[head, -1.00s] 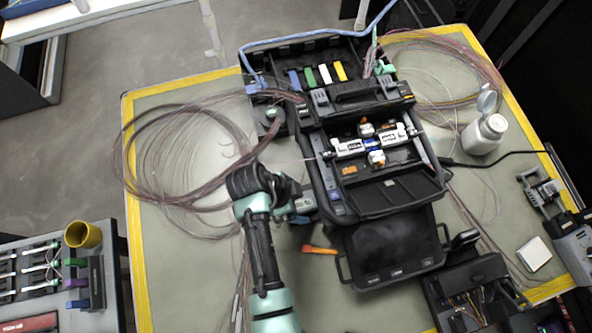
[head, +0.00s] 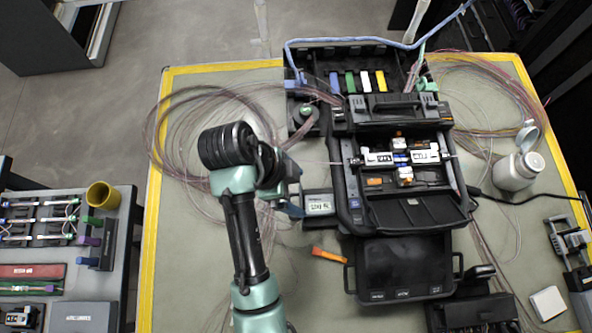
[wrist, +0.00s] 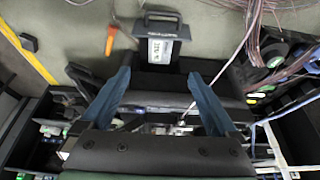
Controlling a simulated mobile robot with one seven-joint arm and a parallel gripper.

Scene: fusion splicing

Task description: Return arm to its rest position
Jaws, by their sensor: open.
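My arm (head: 243,225) reaches up over the left part of the work table, bent at a black joint. My gripper (head: 294,207) hangs at its end, just left of the fusion splicer (head: 405,214) and beside a small labelled device (head: 319,205). In the wrist view my gripper (wrist: 158,76) shows two blue fingers spread well apart, with nothing held between them. The labelled device also shows in the wrist view (wrist: 162,50), beyond the fingertips. The splicer has white clamps and its lower tray in front; the arm does not cover it.
Loose fibre coils (head: 185,135) lie left of the splicer, partly behind my arm. An orange tool (head: 329,254) lies below the gripper. A white bottle (head: 517,170) stands at right. A side bench (head: 125,225) with a yellow cup (head: 102,195) is at left. The mat's lower left is clear.

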